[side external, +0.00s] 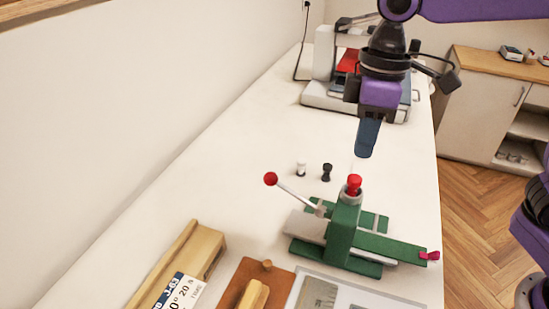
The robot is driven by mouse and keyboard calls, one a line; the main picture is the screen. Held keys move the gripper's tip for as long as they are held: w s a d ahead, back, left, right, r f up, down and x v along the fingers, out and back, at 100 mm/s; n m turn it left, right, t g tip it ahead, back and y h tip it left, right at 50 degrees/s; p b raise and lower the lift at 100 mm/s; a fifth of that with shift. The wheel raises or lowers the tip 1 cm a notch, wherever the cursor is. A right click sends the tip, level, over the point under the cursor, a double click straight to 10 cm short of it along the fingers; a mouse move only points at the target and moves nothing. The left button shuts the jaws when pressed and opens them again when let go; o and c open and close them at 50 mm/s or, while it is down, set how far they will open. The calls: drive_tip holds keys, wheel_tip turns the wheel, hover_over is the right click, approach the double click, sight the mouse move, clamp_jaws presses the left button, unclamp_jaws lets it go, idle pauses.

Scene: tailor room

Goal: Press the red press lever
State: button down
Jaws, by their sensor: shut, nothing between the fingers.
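The green press (343,232) stands on the white table. Its lever (294,192) is a thin pale rod that slopes up to the left and ends in a red ball knob (271,179). A red cap (354,183) tops the press column. My gripper (363,154) is shut and empty, pointing down. In the picture it is just above the red cap, to the right of and higher than the lever knob, touching neither as far as I can see. How far apart they are in depth I cannot tell.
White (301,168) and black (327,172) small pieces stand behind the press. A sewing machine (322,97) is at the back. A wooden box (190,262), a brown board (240,284) and a grey tray (385,301) lie in front. The table's left middle is clear.

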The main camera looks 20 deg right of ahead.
wheel_tip(320, 180, up, 5)
drive_tip(key=m, duration=0.1)
hover_over(273, 174)
drive_tip(key=d, duration=0.3)
drive_tip(key=shift+w+a+r+y, duration=0.45)
drive_tip(key=shift+w+r, duration=0.1)
drive_tip(key=shift+w, duration=0.1)
drive_tip(key=shift+f, duration=0.15)
drive_tip(key=f, duration=0.4)
drive_tip(key=a+f, duration=0.1)
drive_tip(key=f, duration=0.4)
drive_tip(key=s+f, duration=0.1)
drive_tip(key=f, duration=0.3)
drive_tip(key=shift+a+f, duration=0.3)
drive_tip(key=shift+a, duration=0.05)
wheel_tip(273, 174, down, 6)
drive_tip(key=w+a+g+h, duration=0.2)
drive_tip(key=shift+a+r+m, duration=0.15)
drive_tip(key=shift+m, duration=0.15)
